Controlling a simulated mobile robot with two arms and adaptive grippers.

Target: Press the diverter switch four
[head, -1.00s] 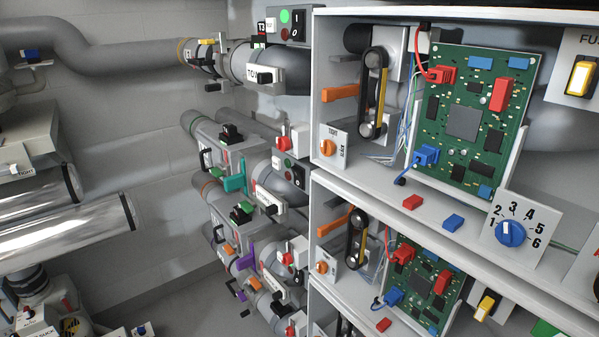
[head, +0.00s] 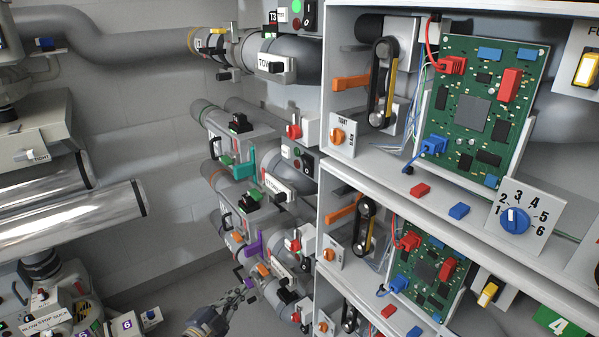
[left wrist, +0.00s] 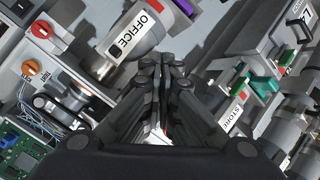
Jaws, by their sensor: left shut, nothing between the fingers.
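A green plate marked 4 (head: 557,322) shows at the lower right edge of the head view, partly cut off. Purple plates marked 5 (head: 93,328) and 6 (head: 127,323) sit at the lower left among small switches. I cannot tell which switch is diverter switch four. My left gripper (head: 248,288) is low in the head view, beside the lower pipe valves. It is shut and empty. In the left wrist view its fingers (left wrist: 165,65) are together, below the OFFICE pipe label (left wrist: 132,32). My right gripper is not in view.
White shelves with circuit boards (head: 475,110) and a blue numbered dial (head: 515,220) fill the right. Pipes with levers and labels (head: 285,190) stand in the middle. Silver cylinders (head: 70,215) lie at the left. Some floor shows clear at the bottom middle.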

